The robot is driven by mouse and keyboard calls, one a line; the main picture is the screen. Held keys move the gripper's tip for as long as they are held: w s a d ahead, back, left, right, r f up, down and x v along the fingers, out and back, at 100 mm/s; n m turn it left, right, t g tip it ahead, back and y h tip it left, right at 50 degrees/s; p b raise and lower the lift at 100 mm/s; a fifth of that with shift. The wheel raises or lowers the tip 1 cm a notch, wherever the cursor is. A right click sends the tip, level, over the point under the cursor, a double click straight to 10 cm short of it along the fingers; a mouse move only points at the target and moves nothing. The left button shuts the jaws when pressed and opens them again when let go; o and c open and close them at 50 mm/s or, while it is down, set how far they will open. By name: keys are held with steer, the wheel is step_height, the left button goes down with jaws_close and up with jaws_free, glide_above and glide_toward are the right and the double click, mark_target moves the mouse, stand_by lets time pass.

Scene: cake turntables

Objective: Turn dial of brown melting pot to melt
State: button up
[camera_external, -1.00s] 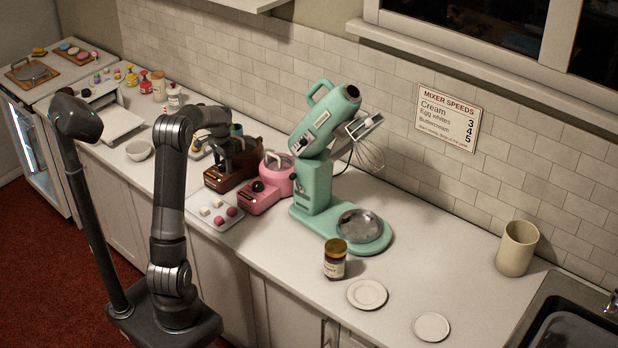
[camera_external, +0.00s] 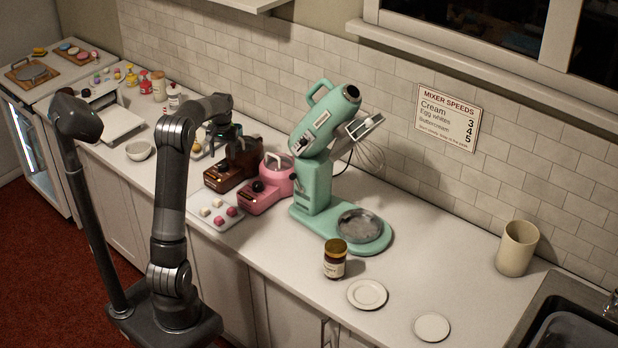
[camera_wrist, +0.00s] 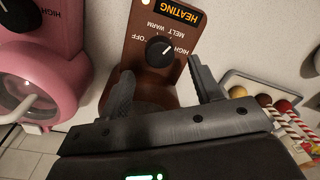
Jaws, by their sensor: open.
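The brown melting pot (camera_external: 222,181) stands on the counter, left of the pink pot, and its upper part is partly hidden by my gripper (camera_external: 228,146). In the wrist view its brown front panel (camera_wrist: 140,48) appears upside down, with a HEATING label and the marks OFF, WARM, MELT and HIGH. The round black dial (camera_wrist: 159,52) has a light pointer mark toward its upper right; I cannot tell its exact setting. My gripper (camera_wrist: 163,86) is open and empty. In that view the dial lies just beyond and between the fingertips, with no visible contact.
The pink pot (camera_external: 265,190) stands close on the right and also shows in the wrist view (camera_wrist: 45,75). The green mixer (camera_external: 318,185) is beyond it. A tray of sweets (camera_external: 207,216) lies in front.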

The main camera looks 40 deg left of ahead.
mark_target(226, 165)
step_height(226, 165, up, 7)
steer(key=d, duration=0.1)
steer(key=s+d+r+m+t, duration=0.2)
steer(key=s+d, duration=0.6)
steer(key=d, duration=0.2)
steer(key=s+d+r+m+t, duration=0.2)
steer(key=s+d+r, duration=0.1)
steer(key=s+d, duration=0.5)
steer(key=shift+s+d+m, duration=0.2)
steer(key=shift+d+m, duration=0.1)
steer(key=shift+d, duration=1.35)
steer(key=shift+s+d, duration=0.1)
steer(key=s+d+f+m+t, duration=0.2)
steer(key=s+d+f, duration=0.2)
steer(key=s, duration=0.5)
steer(key=shift+s+d+f+h, duration=0.15)
steer(key=shift+s+d+h, duration=0.15)
steer(key=shift+d, duration=0.55)
